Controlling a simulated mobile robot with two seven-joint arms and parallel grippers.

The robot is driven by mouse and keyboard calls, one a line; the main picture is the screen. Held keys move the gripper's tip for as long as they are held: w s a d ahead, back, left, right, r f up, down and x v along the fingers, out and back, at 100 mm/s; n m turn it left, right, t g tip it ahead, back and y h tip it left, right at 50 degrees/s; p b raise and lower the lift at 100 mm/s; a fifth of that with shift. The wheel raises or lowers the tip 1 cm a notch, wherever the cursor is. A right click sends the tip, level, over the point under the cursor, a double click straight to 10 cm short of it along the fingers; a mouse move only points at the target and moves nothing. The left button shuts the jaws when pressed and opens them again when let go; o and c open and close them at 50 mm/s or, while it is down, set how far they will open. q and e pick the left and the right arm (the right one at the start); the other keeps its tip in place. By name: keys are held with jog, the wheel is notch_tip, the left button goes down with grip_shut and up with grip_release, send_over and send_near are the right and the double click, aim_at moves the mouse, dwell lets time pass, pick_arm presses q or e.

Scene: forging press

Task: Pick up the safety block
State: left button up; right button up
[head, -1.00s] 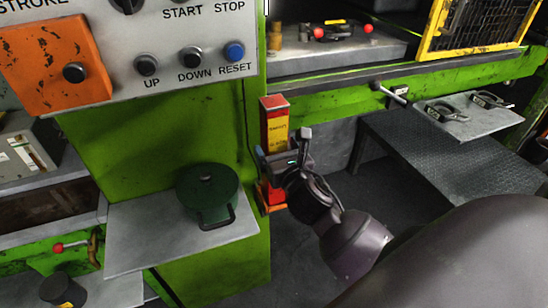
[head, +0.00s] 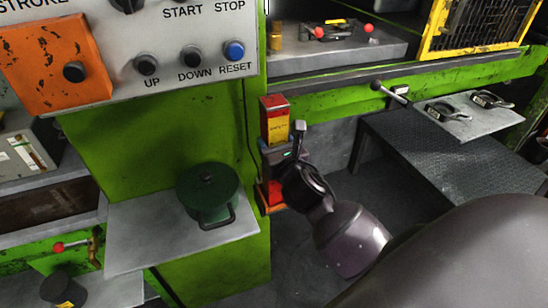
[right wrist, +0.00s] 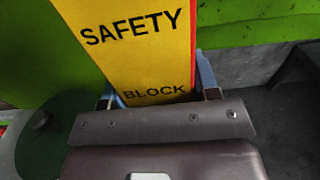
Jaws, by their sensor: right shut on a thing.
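The safety block (head: 275,124) is a tall bar with a red top and a yellow labelled face. It stands upright against the right edge of the green press column, its red lower end at an orange bracket (head: 268,208). My right gripper (head: 274,155) is shut on the block around its middle and hides that part. In the right wrist view the yellow face with black lettering (right wrist: 135,45) fills the space between the fingers (right wrist: 158,88). My left gripper is not in view.
A control panel (head: 120,75) with buttons hangs at upper left. A dark green lidded pot (head: 208,190) sits on a grey shelf (head: 140,230) left of the block. A dark tread-plate table (head: 440,150) and a lever (head: 390,92) are at right. Dark floor shows below the gripper.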

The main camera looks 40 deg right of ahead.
grip_shut()
jog(key=shift+r, duration=0.15)
jog(key=shift+r, duration=0.1)
